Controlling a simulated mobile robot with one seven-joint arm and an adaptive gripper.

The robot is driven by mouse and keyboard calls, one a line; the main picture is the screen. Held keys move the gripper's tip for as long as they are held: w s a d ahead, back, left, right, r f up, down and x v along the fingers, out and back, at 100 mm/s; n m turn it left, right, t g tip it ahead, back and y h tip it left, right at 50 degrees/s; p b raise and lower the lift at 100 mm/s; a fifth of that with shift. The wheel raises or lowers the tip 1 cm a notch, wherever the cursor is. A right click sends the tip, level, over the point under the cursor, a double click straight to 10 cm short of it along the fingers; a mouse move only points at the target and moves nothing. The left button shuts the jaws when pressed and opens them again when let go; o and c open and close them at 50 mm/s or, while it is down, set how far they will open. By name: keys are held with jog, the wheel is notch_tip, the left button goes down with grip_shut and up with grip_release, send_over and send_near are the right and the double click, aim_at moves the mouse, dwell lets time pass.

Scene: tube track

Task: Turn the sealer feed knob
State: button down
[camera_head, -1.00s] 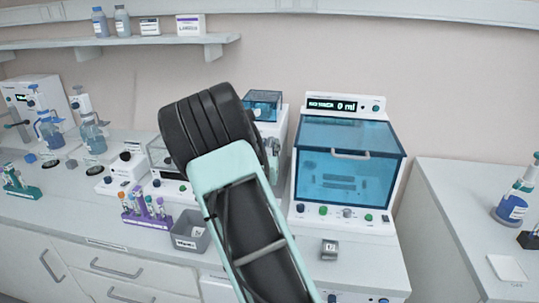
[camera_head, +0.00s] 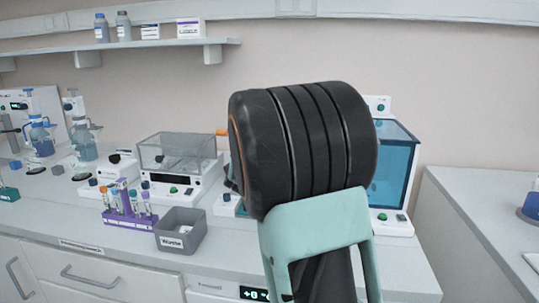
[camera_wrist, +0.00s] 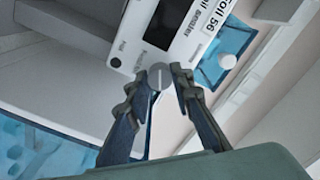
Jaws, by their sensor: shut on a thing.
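The foil sealer (camera_wrist: 185,35) shows in the wrist view as a white panel with a dark display and printed labels. The grey round feed knob (camera_wrist: 160,77) sits near the panel's edge, with a light line across its face. My gripper (camera_wrist: 163,78) is shut on this knob, one fingertip on each side. In the head view my arm's dark joint and pale green link hide the gripper, the knob and most of the sealer.
A blue-windowed cabinet (camera_head: 397,165) stands behind my arm at the right. A clear-lidded device (camera_head: 178,165), a grey bin (camera_head: 181,230) and a purple tube rack (camera_head: 129,217) stand to the left. A separate counter (camera_head: 460,215) is at the far right.

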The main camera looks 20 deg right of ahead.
jog(key=shift+f+m+b, duration=0.15)
jog(key=shift+m+b, duration=2.35)
jog(key=shift+b, duration=0.15)
jog(key=c, duration=1.7)
grip_release()
jog(key=shift+s+a, duration=0.1)
jog(key=v, duration=0.7)
jog(key=shift+s+a, duration=0.1)
jog(key=shift+s, duration=0.05)
